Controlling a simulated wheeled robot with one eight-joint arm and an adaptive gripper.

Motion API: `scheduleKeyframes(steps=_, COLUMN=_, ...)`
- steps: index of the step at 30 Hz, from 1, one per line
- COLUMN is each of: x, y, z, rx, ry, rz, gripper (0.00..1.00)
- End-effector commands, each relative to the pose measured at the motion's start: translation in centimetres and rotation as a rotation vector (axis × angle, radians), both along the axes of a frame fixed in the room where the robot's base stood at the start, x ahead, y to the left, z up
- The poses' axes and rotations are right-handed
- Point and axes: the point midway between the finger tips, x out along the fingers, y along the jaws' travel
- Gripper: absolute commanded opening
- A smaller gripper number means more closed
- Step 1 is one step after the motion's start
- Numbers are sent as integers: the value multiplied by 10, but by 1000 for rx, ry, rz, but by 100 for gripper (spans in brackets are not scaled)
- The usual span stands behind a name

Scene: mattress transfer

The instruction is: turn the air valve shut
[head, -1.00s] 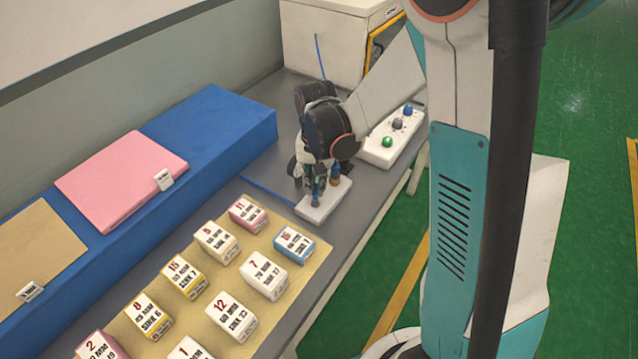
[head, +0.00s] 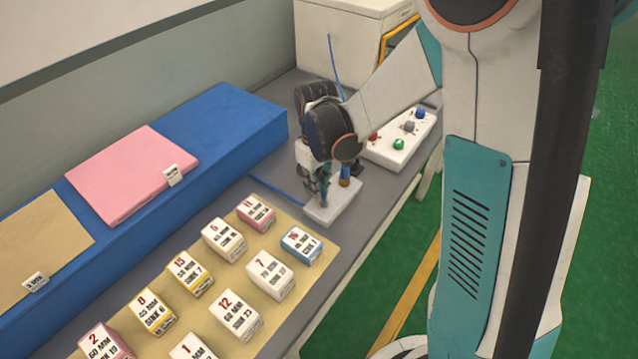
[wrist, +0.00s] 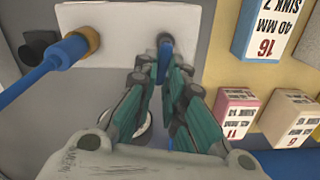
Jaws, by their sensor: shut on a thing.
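The air valve's white plate (head: 347,203) lies on the grey bench, and it also fills the top of the wrist view (wrist: 120,22). A blue valve handle (wrist: 165,42) stands up from it. My gripper (wrist: 162,64) is shut on this handle, with a fingertip on each side. In the head view my gripper (head: 324,187) is over the plate, and the fingers and arm hide the handle. A brass fitting (wrist: 84,38) with a blue hose (wrist: 40,74) is on the plate, left of the handle in the wrist view. The handle's exact angle is hard to tell.
Several labelled blocks stand on a tan mat (head: 325,262) close by. A control box (head: 400,150) with coloured knobs is behind my gripper. A blue mattress slab (head: 230,125) with a pink pad (head: 130,172) runs along the left. A white cabinet (head: 340,40) stands at the back.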

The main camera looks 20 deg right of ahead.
Motion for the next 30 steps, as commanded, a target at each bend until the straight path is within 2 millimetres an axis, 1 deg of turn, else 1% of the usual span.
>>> scheduleKeyframes(steps=6, x=-1, y=3, z=0, rx=0, ry=-1, rz=126, gripper=0)
scheduleKeyframes(steps=12, x=-2, y=5, z=0, rx=0, ry=-1, rz=191, gripper=0)
scheduleKeyframes(steps=29, x=-2, y=5, z=0, rx=1, ry=-1, rz=218, gripper=0)
scheduleKeyframes(steps=30, x=-2, y=5, z=0, rx=1, ry=-1, rz=218, gripper=18)
